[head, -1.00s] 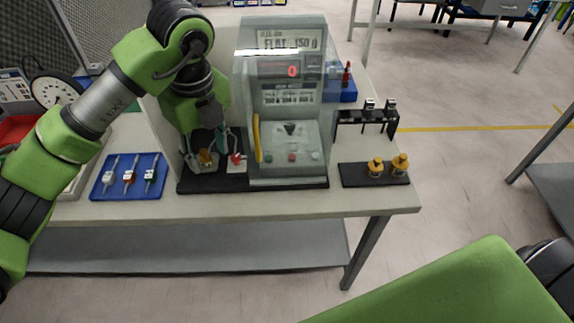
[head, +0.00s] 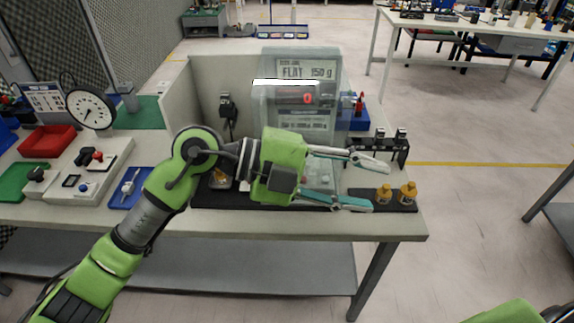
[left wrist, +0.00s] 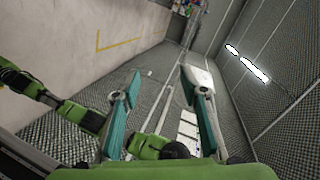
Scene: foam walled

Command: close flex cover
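The test machine (head: 308,70) stands on the table, with a lit white strip, a red digit display and a "FLAT 150 g" label. Clear, see-through cover panels (head: 345,95) show around its front and right side; I cannot tell how far the cover is open. My left gripper (head: 362,181) lies across the machine's lower front, fingers pointing right, spread open and empty. It hides the machine's lower front and the yellow handle area. The left wrist view shows the same open fingers (left wrist: 160,80) with nothing between them. My right gripper is out of view.
A black strip with yellow-topped parts (head: 384,195) lies right of the machine, with a black rack (head: 378,148) behind it. A blue tray (head: 128,190), red bin (head: 48,142) and round dial gauge (head: 90,110) are at left.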

